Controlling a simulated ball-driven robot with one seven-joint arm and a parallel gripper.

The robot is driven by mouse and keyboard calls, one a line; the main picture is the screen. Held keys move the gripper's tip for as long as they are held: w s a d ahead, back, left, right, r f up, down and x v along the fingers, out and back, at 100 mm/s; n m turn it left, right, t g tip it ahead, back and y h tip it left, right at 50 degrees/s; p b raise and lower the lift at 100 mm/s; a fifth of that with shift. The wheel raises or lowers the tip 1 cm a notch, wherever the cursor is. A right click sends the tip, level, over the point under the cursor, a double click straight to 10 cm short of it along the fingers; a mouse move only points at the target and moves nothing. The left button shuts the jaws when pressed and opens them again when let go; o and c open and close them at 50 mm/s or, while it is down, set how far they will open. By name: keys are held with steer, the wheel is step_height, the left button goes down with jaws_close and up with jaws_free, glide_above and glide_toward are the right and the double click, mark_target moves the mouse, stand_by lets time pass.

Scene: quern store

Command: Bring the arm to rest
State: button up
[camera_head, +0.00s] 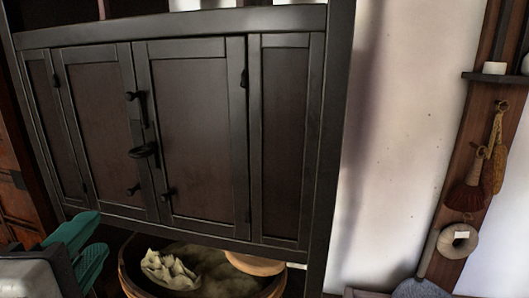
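My gripper (101,230) shows at the lower left of the head view. Its two teal fingers point up and to the right, with a gap between their tips. It looks open, and nothing shows between the fingers. A grey-white part of my arm shows at the bottom left corner. The gripper is in front of the lower left part of a dark wooden cabinet (200,140); I cannot tell how far apart they are.
The cabinet's two middle doors are shut, with dark knobs and a latch (143,150). A wooden wall rack (487,105) with hanging brushes (467,195) is at right. The white wall between is bare.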

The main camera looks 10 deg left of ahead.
steer(key=w+d+f+m+g+h+b, duration=0.1)
steer(key=w+d+f+m+g+h, duration=0.3)
steer(key=d+f, duration=1.05)
steer(key=w+d+f+m+g+h, duration=0.1)
steer(key=w+d+f+m+g, duration=0.4)
steer(key=d+f, duration=0.95)
steer(key=s+d+f+m+g+h, duration=0.1)
steer(key=s+d+f+m+g, duration=0.2)
steer(key=s+d+f+m, duration=0.75)
steer(key=s+d+f+m+g, duration=0.1)
steer(key=s+d+f, duration=0.3)
steer(key=s+d, duration=0.2)
steer(key=s+d+f+m+g+b, duration=0.1)
steer(key=s+d+f+g, duration=0.1)
steer(key=s+d+f, duration=0.2)
steer(key=s+d, duration=0.3)
steer(key=s, duration=0.2)
steer(key=shift+s+f+g+y, duration=0.3)
steer(key=shift+s+f+y, duration=0.05)
steer(key=shift+s+y, duration=0.05)
steer(key=shift+m, duration=0.25)
